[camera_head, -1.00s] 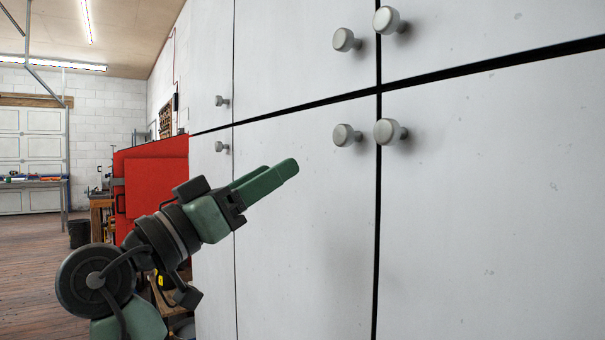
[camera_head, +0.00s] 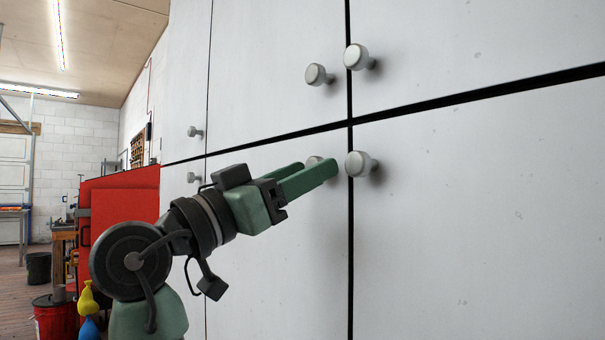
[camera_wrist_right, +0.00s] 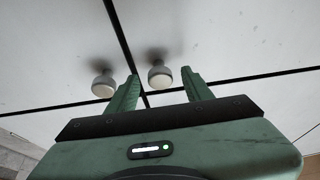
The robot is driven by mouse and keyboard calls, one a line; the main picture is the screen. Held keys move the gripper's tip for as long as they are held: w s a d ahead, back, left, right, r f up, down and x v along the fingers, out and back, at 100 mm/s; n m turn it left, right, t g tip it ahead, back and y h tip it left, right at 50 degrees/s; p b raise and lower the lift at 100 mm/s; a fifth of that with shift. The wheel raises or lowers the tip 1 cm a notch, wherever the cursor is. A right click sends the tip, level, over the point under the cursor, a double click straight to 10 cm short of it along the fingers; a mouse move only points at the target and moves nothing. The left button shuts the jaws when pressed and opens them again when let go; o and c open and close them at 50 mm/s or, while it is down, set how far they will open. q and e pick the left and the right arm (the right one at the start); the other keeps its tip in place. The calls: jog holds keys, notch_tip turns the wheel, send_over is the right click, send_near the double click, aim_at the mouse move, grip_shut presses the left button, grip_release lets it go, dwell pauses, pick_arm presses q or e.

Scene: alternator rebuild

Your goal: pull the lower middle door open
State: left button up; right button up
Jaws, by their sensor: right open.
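The lower middle door (camera_head: 275,265) is a flat pale-grey panel, shut, below the dark horizontal gap. Its round grey knob (camera_head: 316,161) is near its upper right corner, partly hidden by my gripper fingers. My right gripper (camera_head: 320,168), with green fingers, is open at that knob. In the right wrist view, which looks upside down, this knob (camera_wrist_right: 160,76) appears between the two fingertips (camera_wrist_right: 163,79), with space on both sides. No contact is visible. My left gripper is in neither view.
The neighbouring lower door's knob (camera_head: 360,163) is close by, just right of the fingertips, across the vertical gap. Two upper knobs (camera_head: 318,74) (camera_head: 357,57) stand above. A red cabinet (camera_head: 118,205) and a red bucket (camera_head: 55,318) are at left.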

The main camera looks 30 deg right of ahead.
grip_shut()
dwell(1.4)
